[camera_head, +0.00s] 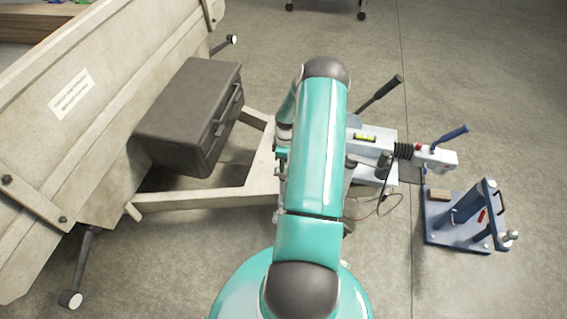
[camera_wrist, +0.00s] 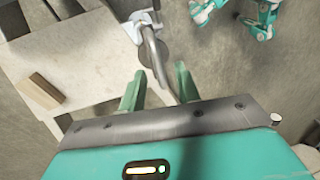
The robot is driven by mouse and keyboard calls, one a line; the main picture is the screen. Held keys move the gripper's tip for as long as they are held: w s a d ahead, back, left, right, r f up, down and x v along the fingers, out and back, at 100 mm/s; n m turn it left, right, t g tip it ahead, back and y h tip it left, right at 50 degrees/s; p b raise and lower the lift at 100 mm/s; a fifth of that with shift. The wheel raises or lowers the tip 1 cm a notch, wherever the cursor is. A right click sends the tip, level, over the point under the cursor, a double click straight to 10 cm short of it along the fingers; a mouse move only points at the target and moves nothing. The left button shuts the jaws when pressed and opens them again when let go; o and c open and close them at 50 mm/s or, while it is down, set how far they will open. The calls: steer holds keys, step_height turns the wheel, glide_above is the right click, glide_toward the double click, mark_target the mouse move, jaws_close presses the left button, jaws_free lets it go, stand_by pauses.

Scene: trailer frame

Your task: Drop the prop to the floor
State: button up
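My gripper (camera_wrist: 158,76) shows in the wrist view with its two green fingers spread apart. A grey metal bar with a bent, rounded end (camera_wrist: 152,50) hangs from a pale clamp-like fitting, just beyond and between the fingertips. It appears to be the prop, but I cannot tell for certain. I see no clear contact between the fingers and the bar. In the head view my teal arm covers the middle of the trailer frame (camera_head: 205,199), hiding the bar and most of my gripper.
A dark box (camera_head: 190,112) sits on the frame beside the tilted trailer body (camera_head: 100,100). The coupling (camera_head: 436,158) with a blue handle and a black lever (camera_head: 382,93) are right of my arm. A blue stand (camera_head: 460,238) occupies the floor. A wooden block (camera_wrist: 40,92) lies at left.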

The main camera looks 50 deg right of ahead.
jaws_close()
steer(key=shift+f, duration=2.5)
jaws_free()
step_height(320, 180, up, 14)
steer(key=w+d, duration=0.1)
steer(key=d, duration=0.1)
steer(key=shift+d+f, duration=0.15)
steer(key=shift+d, duration=0.1)
steer(key=shift+w, duration=0.1)
